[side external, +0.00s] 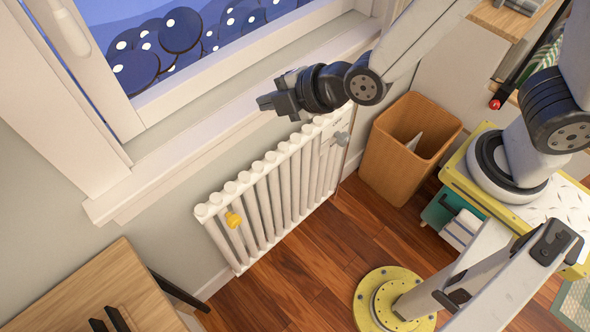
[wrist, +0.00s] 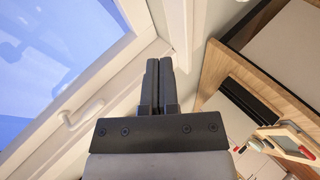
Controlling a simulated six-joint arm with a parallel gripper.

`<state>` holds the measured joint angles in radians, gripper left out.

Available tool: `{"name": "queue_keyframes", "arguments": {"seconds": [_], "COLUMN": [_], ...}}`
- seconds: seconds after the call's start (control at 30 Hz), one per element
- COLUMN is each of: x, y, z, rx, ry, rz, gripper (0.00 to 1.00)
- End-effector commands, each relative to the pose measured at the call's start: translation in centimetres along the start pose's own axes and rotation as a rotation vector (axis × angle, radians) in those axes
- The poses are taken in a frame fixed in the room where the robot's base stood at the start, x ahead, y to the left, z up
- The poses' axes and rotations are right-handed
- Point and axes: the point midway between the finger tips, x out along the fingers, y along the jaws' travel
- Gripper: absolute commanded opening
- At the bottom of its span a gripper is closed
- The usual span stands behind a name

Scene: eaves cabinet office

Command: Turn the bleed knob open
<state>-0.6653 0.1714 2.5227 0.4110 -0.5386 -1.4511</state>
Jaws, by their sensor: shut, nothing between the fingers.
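A white ribbed radiator (side external: 270,196) stands against the wall below the window. My gripper (side external: 263,102) is in front of the window sill, above the radiator and apart from both knobs, pointing left. In the wrist view my gripper (wrist: 160,64) has its two black fingers together with nothing between them. Neither knob shows in the wrist view.
The window sill (side external: 190,150) runs just behind my gripper. A brown waste bin (side external: 405,150) stands right of the radiator. A wooden table (side external: 95,285) is at lower left. The wooden floor (side external: 290,290) in front of the radiator is clear.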

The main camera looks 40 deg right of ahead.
Motion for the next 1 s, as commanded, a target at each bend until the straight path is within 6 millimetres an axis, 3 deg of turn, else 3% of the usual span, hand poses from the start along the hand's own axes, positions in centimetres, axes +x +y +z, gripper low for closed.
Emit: {"name": "queue_keyframes", "arguments": {"seconds": [0.4,0.7,1.0], "x": [-0.5,-1.7,-0.1], "y": [-1.4,-2.3,-4.7], "z": [-5.2,-7.8,-7.1], "rx": [-0.484,-0.771,-0.810], "ry": [0.040,0.010,-0.001], "rz": [0.214,0.358,0.373], "gripper": [0.00,0.00,0.00]}}
